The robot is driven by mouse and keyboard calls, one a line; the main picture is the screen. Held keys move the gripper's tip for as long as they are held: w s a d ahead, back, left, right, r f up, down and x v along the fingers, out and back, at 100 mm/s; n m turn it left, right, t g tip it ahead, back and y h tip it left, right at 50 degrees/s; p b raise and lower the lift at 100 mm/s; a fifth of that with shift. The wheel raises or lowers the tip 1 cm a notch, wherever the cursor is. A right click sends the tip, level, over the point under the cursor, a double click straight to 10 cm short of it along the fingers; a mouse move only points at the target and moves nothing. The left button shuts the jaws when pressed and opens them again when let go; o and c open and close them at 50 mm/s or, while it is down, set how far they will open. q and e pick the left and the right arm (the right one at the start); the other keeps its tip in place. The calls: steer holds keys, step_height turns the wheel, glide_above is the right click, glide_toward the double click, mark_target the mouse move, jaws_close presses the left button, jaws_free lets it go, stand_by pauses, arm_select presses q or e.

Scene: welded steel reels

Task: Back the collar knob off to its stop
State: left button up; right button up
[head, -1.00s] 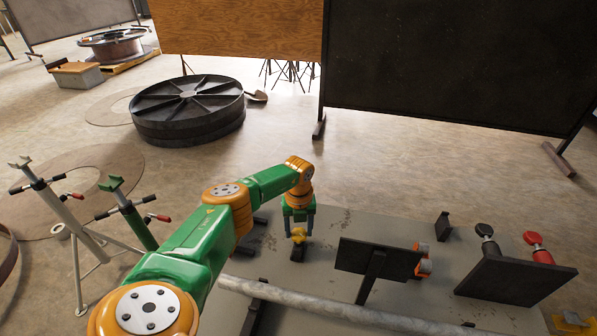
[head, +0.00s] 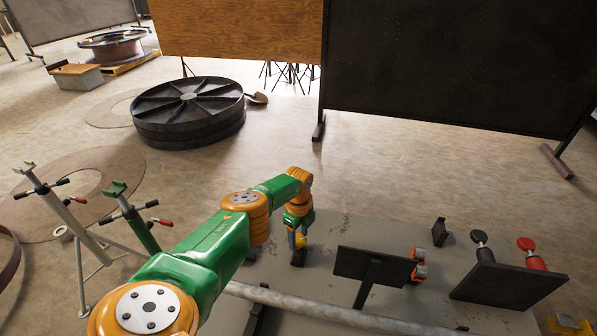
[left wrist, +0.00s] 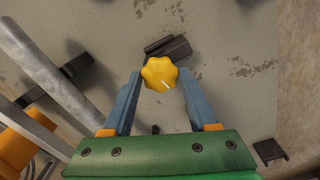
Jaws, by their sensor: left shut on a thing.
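The yellow lobed collar knob (head: 301,242) sits on a dark block on the grey bench plate. In the left wrist view the knob (left wrist: 160,72) has a white mark pointing down and right. My left gripper (head: 298,239) is above the plate, shut on the knob. In the left wrist view its blue fingers (left wrist: 160,78) are on opposite sides of the knob. The knob's shaft and collar are hidden beneath it. My right gripper is not in view.
A grey pipe (head: 330,310) crosses the plate in front of the knob. A dark upright panel (head: 372,265) stands to its right, with orange rollers (head: 418,265) behind. Farther right are black (head: 484,253) and red (head: 534,258) knobs behind another dark panel (head: 508,287). Stands (head: 130,215) are at left.

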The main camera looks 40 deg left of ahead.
mark_target(298, 238)
arm_select(q)
steer(key=shift+n, duration=0.7)
steer(key=o, duration=1.4)
steer(key=shift+r, duration=0.1)
step_height(298, 238, up, 6)
steer(key=p, duration=0.5)
steer(key=shift+r, duration=0.5)
steer(key=shift+f, duration=0.1)
